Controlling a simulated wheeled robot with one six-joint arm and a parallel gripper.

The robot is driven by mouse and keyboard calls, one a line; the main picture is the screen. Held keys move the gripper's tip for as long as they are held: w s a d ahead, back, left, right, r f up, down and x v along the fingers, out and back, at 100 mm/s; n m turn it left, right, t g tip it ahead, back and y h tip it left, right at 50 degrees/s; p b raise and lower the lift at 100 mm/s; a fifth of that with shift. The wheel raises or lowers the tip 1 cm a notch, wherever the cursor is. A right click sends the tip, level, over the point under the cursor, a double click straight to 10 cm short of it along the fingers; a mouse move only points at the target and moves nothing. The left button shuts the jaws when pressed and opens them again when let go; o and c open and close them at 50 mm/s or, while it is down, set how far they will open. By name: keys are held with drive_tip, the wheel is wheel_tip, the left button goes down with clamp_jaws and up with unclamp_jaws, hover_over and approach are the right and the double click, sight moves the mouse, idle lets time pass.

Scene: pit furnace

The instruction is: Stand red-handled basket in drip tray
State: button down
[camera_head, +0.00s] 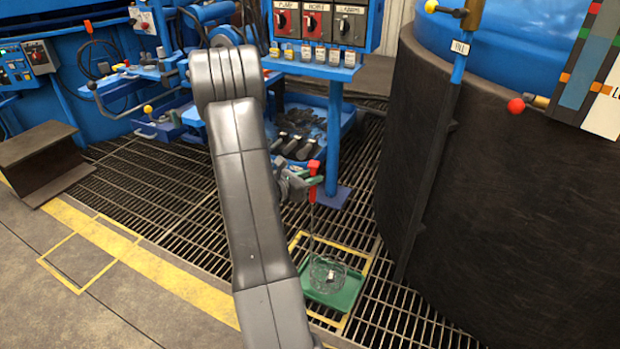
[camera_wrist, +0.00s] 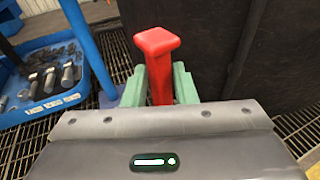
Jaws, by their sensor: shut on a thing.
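The basket (camera_head: 325,272) is a round wire basket on a long thin stem with a red handle (camera_head: 313,178) at the top. My gripper (camera_head: 299,183) is shut on the red handle, which stands upright between the green finger pads in the wrist view (camera_wrist: 158,70). The green drip tray (camera_head: 340,297) lies on the floor grating inside a yellow square outline. The basket appears over or in the tray; I cannot tell whether it touches the tray floor. A small pale object shows inside the basket. The wrist view hides the basket and tray.
A large dark round furnace wall (camera_head: 490,190) rises close on the right. A blue post (camera_head: 334,135) with a switch panel (camera_head: 322,22) stands behind the gripper. A blue bin (camera_head: 345,122) holds several dark parts. Open grating (camera_head: 180,205) lies to the left.

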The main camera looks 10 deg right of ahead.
sight(310, 196)
drive_tip(key=shift+f+b, duration=0.65)
drive_tip(key=shift+b, duration=0.2)
drive_tip(key=shift+f, duration=0.1)
drive_tip(key=shift+f+b, duration=0.45)
drive_tip(key=shift+f, duration=1.05)
drive_tip(key=c, duration=0.6)
unclamp_jaws()
drive_tip(key=shift+f, duration=0.1)
